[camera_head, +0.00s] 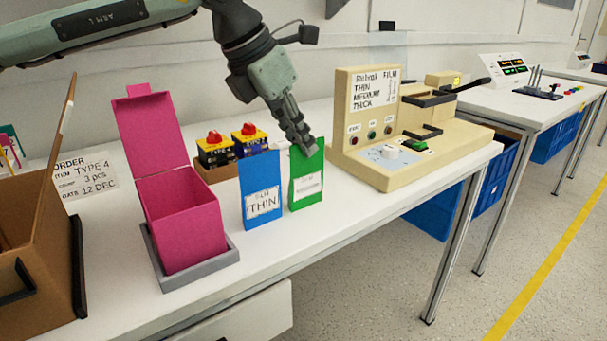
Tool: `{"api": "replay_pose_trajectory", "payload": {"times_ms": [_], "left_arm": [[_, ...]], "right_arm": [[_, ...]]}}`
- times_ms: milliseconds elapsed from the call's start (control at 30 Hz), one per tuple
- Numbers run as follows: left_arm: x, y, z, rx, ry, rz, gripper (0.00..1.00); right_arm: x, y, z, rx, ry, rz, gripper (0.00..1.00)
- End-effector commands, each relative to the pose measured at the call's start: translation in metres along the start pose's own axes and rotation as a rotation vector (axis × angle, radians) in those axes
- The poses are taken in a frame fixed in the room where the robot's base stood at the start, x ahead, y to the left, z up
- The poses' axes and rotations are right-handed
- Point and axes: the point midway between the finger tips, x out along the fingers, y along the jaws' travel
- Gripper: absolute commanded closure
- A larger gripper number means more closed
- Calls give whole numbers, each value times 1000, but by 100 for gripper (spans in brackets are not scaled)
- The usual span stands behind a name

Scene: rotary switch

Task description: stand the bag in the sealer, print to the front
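A green bag (306,186) with a white label stands upright on the table; its label is too small to read. A blue bag (261,183) labelled THIN stands to its left. The beige sealer (441,151) is on the right. My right gripper is not in view.
A pink open box (178,226) stands in a grey tray (232,253), with a cardboard box (38,265) at far left. The table front before the bags is clear.

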Motion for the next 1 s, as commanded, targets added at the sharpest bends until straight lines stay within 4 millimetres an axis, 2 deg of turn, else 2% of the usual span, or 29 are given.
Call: {"api": "replay_pose_trajectory", "payload": {"times_ms": [100,567,1000], "left_arm": [[0,0,0,0,0,0,100],[-1,0,0,0,-1,0,100],[-26,0,14,-1,-1,0,100]], "right_arm": [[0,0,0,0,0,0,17],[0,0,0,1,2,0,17],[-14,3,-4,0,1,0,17]]}}
